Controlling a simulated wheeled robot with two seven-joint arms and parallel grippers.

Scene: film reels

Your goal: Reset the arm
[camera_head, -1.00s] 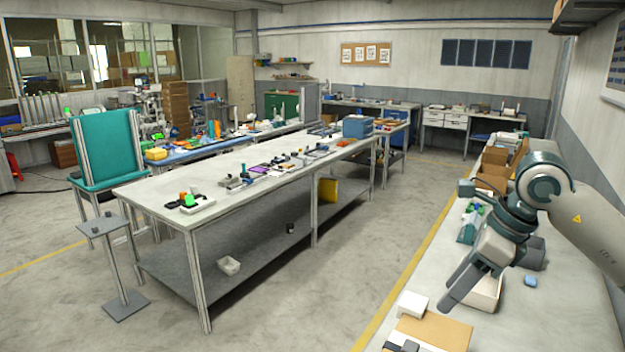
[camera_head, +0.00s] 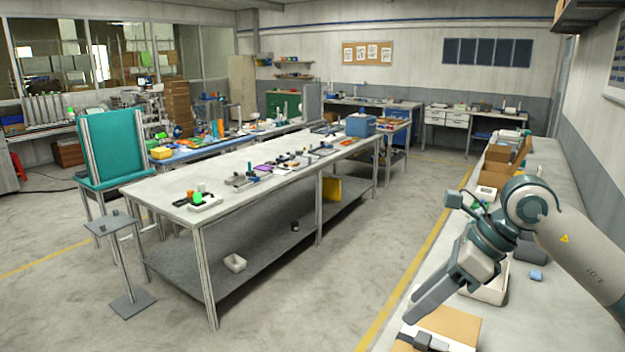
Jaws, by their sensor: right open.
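My right arm (camera_head: 500,225) comes in from the right edge, above the long bench at the right. My right gripper (camera_head: 425,305) points down and to the left, near the bench's left edge. It is open and I see nothing between its fingers. It hangs above and beside a cardboard box (camera_head: 452,325) at the bottom of the view. My left gripper is not in view.
The right-hand bench (camera_head: 535,315) holds a white bin (camera_head: 491,290), a small blue block (camera_head: 536,275) and brown boxes (camera_head: 497,160). A long grey worktable (camera_head: 165,190) with small parts stands in the middle. The aisle floor (camera_head: 385,235) between them is clear.

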